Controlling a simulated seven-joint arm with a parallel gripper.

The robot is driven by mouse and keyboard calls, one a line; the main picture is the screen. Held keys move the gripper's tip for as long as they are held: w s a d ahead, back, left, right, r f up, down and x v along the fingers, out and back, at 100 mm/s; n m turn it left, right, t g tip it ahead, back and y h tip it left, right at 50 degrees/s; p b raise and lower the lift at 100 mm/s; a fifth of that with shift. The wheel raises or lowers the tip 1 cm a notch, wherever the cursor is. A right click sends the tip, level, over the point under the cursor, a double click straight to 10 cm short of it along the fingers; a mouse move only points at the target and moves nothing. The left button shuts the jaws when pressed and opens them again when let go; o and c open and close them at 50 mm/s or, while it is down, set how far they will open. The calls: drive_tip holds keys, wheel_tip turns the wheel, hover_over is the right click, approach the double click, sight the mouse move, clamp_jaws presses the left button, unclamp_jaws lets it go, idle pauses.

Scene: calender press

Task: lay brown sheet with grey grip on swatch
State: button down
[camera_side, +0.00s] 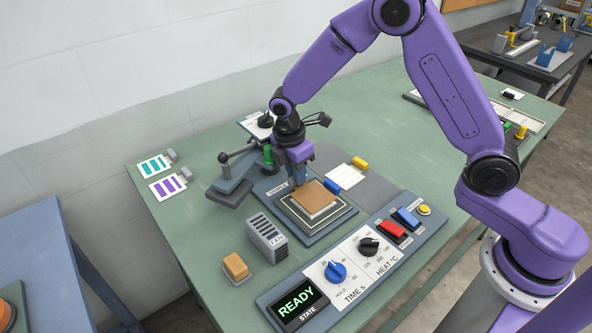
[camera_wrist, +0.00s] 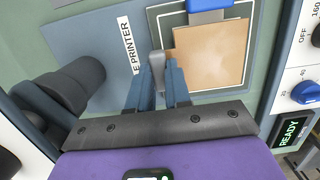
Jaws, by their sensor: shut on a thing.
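The brown sheet (camera_side: 314,197) is above or on the square bed (camera_side: 296,216) of the press; I cannot tell whether it touches. In the wrist view the brown sheet (camera_wrist: 212,60) covers most of the bed's pale outlined square. Its grey grip (camera_wrist: 157,66) stands at its left edge there. My gripper (camera_wrist: 158,88) is shut on this grey grip; in the side view my gripper (camera_side: 298,172) is at the sheet's back left. No swatch shows clearly; the sheet hides what is under it. A blue piece (camera_wrist: 208,5) is at the sheet's top edge.
The press arm with its dark plate (camera_side: 230,190) is swung out left of the bed. The control panel (camera_side: 345,262) reads READY. Striped cards (camera_side: 154,166) lie back left; a white sheet (camera_side: 345,176) with a yellow grip lies behind.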

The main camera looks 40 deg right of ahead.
drive_tip(key=shift+f, duration=0.65)
idle(0.8)
drive_tip(key=shift+c, duration=2.1)
unclamp_jaws()
drive_tip(key=shift+r, duration=0.15)
drive_tip(key=shift+r, duration=3.4)
